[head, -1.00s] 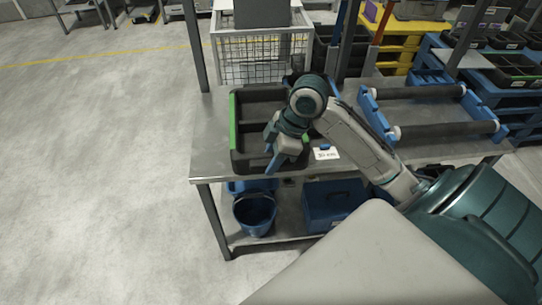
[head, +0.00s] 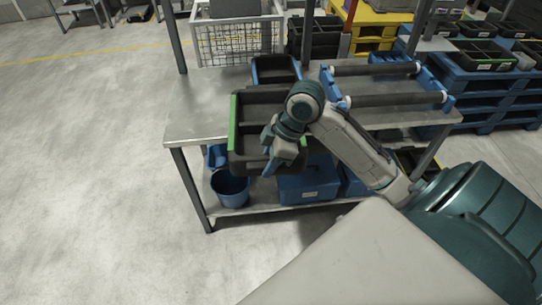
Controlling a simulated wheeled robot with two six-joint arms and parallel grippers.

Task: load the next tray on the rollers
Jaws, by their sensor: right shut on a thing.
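A black divided tray (head: 257,112) with green edges is held by my right gripper (head: 277,164), which is shut on its near side. The tray looks level and overhangs the near edge of the metal table (head: 190,112); its height above the tabletop is hard to tell. My gripper and forearm hide its right part. The roller stand (head: 329,88), with blue side frames and two dark rollers (head: 390,100), is on the table to the right of the tray. No tray lies on the rollers. My left gripper is out of view.
A blue-edged dark bin (head: 275,69) stands behind the tray. Under the table are a blue bucket (head: 230,190) and a blue box (head: 308,186). A wire basket (head: 238,42) stands behind. Open floor lies left.

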